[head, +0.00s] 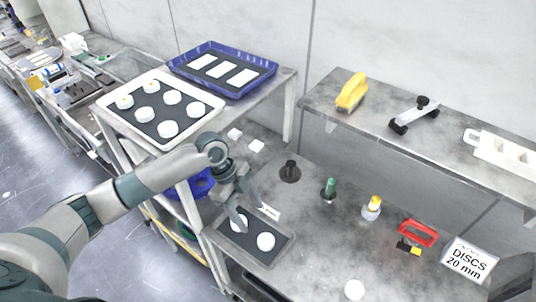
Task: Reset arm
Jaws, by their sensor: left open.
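My left arm comes in from the left, and its gripper (240,214) points down above a dark tray (268,256) on the bench. The gripper is open. One white disc (238,223) lies on the tray by the fingers, partly hidden by one of them. A second white disc (265,241) lies clear of the fingers, to their right. I cannot tell whether the fingers touch the near disc. A small white label (270,212) stands at the tray's back edge. My right gripper is not in view.
A white tray (212,104) of round white pieces and a blue tray (184,64) stand on the raised shelf behind. Several small bottles, a red-handled tool (418,233) and a DISCS sign (469,260) stand right. A yellow brush (351,91) sits on the wall shelf. A lone disc (354,290) lies in front.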

